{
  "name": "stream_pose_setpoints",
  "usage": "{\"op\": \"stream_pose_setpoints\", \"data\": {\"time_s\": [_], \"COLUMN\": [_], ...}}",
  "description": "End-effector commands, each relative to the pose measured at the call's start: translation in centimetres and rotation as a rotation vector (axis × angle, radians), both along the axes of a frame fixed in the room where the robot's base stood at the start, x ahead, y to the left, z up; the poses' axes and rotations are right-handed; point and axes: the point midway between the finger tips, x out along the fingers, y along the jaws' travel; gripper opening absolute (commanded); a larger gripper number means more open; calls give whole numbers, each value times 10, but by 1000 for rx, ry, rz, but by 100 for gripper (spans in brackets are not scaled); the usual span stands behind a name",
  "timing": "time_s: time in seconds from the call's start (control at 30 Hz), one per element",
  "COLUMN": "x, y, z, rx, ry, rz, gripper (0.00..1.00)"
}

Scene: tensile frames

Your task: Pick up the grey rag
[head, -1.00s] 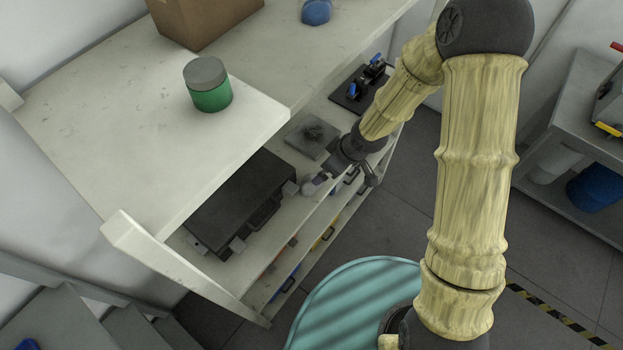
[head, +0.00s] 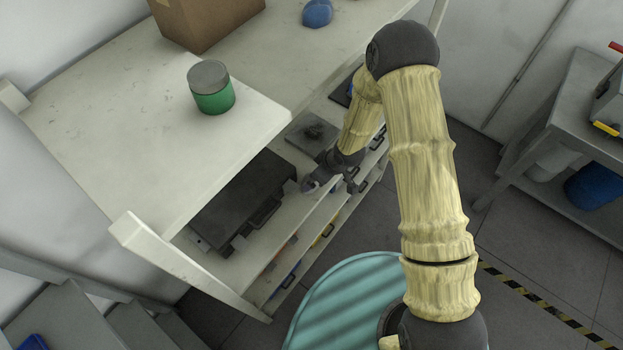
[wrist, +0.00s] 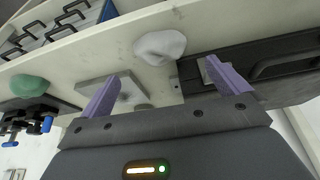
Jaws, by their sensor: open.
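The grey rag (wrist: 160,46) is a pale crumpled lump on the shelf board, near the board's front edge in the wrist view. My gripper (wrist: 166,82) is open, its two purple fingers apart with nothing held between them. The rag lies beyond the fingertips, roughly in line with the gap, and looks apart from them. In the head view my gripper (head: 334,184) is at the lower shelf's front edge, and the rag is hard to tell apart from it there.
A black case (wrist: 285,72) lies close beside the rag. On the other side are a grey plate (wrist: 122,86), a green cloth (wrist: 30,85) and blue-handled clamps (wrist: 30,121). Drawers (wrist: 60,28) sit below. The upper shelf (head: 130,130), holding a green jar (head: 212,98), overhangs the case.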

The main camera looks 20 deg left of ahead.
Motion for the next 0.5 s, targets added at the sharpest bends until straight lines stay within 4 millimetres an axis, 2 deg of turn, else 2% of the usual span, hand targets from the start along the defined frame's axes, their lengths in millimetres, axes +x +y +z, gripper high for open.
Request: {"op": "stream_pose_setpoints", "data": {"time_s": [0.2,0.5], "x": [2,2], "y": [6,6], "z": [-16,-17], "rx": [-2,-1], "ry": [1,0], "rz": [0,1], "gripper": [100,100]}}
